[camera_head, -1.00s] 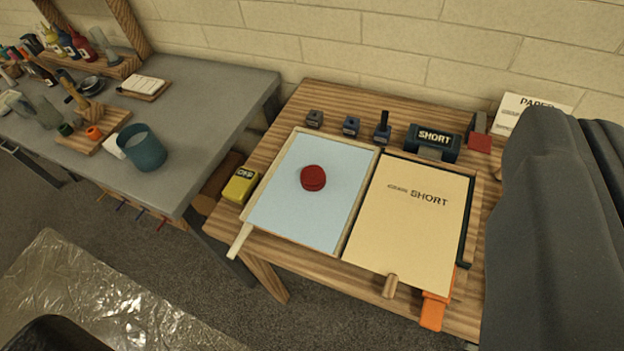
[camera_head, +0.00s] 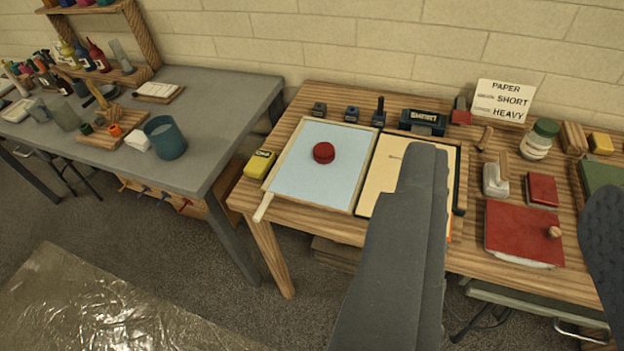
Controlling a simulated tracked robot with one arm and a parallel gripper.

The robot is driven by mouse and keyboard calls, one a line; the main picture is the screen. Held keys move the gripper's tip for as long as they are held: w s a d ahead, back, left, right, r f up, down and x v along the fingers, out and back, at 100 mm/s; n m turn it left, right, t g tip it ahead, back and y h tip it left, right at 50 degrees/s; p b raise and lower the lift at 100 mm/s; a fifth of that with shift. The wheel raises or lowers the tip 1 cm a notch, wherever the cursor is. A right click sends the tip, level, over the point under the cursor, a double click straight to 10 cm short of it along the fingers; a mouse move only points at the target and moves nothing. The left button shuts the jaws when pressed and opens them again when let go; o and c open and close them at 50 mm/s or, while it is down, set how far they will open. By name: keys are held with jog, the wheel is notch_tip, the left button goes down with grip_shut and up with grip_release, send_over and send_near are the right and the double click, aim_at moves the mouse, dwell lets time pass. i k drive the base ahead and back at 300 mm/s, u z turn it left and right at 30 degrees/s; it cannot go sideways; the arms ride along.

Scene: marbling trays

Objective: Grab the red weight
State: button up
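A round dark red disc (camera_head: 323,152) lies on the pale blue surface of the left tray (camera_head: 293,137). A larger flat red slab with a wooden knob (camera_head: 508,226) lies at the table's right front, and a small red square block (camera_head: 542,188) lies behind it. I cannot tell which of these is the red weight. My gripper (camera_head: 512,190) shows as two dark grey fingers set wide apart, one across the front of the right tray and one at the right edge. It is open, with nothing held between the fingers. The left finger hides part of the right tray.
The wooden table (camera_head: 250,198) also holds a cream sheet (camera_head: 388,170), a yellow block (camera_head: 259,163), stamps, a green-lidded jar (camera_head: 539,139) and a paper sign (camera_head: 502,100). A grey table (camera_head: 205,135) with a teal cup (camera_head: 166,138) stands left. Crinkled plastic sheeting (camera_head: 85,305) covers floor at lower left.

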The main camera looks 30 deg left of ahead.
aim_at(324, 153)
jog(key=k, duration=0.55)
jog(key=u, duration=0.65)
jog(key=i, duration=1.2)
jog(key=u, duration=0.55)
jog(key=i, duration=0.85)
jog(key=z, duration=0.15)
